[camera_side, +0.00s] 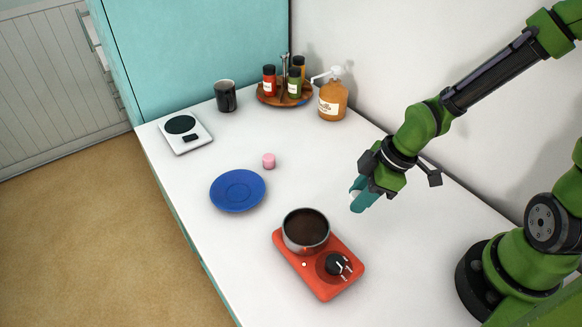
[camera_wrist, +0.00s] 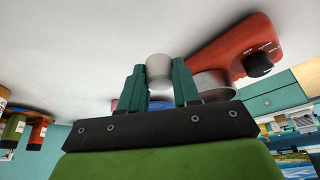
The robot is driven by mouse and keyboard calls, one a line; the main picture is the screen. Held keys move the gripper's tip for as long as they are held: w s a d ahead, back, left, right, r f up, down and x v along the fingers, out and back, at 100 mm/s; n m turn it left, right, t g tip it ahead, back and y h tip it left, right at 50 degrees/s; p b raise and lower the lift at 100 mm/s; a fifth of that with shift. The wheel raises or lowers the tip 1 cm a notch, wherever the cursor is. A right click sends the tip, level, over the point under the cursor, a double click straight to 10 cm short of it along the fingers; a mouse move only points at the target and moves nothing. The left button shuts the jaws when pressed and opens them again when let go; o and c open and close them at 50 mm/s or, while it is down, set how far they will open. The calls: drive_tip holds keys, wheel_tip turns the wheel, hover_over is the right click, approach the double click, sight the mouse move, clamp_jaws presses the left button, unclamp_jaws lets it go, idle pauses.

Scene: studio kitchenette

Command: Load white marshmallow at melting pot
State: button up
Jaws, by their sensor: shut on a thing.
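My gripper (camera_side: 359,196) is shut on a white marshmallow (camera_wrist: 158,66). In the wrist view the marshmallow sits between the two teal fingertips. In the side view it is mostly hidden by the fingers. My gripper is above the counter, to the right of and behind the melting pot (camera_side: 305,228), and apart from it. The pot is a small metal pan with dark brown contents, standing on a red hot plate (camera_side: 318,284) with a black knob. The pot's wall also shows in the wrist view (camera_wrist: 213,82), partly hidden behind a finger.
A pink marshmallow (camera_side: 268,161) lies behind the blue plate (camera_side: 237,190), which is empty. A white scale (camera_side: 186,136), dark mug (camera_side: 225,96), wooden spice tray (camera_side: 266,98) and amber pump bottle (camera_side: 333,99) stand farther back. The counter between my gripper and the pot is clear.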

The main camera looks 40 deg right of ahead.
sight(303, 232)
drive_tip(key=w+a+r+n+g+y, duration=0.1)
drive_tip(key=a+r+n+g, duration=0.1)
drive_tip(key=a+r+n, duration=0.3)
drive_tip(key=a+r+n+g, duration=0.1)
drive_tip(key=a+r+n, duration=0.1)
drive_tip(key=a+n, duration=0.35)
drive_tip(key=shift+m, duration=0.85)
drive_tip(key=shift+d+x, duration=0.15)
drive_tip(key=shift+x, duration=1.25)
drive_tip(key=shift+d+x, duration=0.2)
drive_tip(key=shift+x, duration=1.2)
drive_tip(key=shift+w+f, duration=0.2)
drive_tip(key=shift+f, duration=0.4)
wheel_tip(303, 232, up, 7)
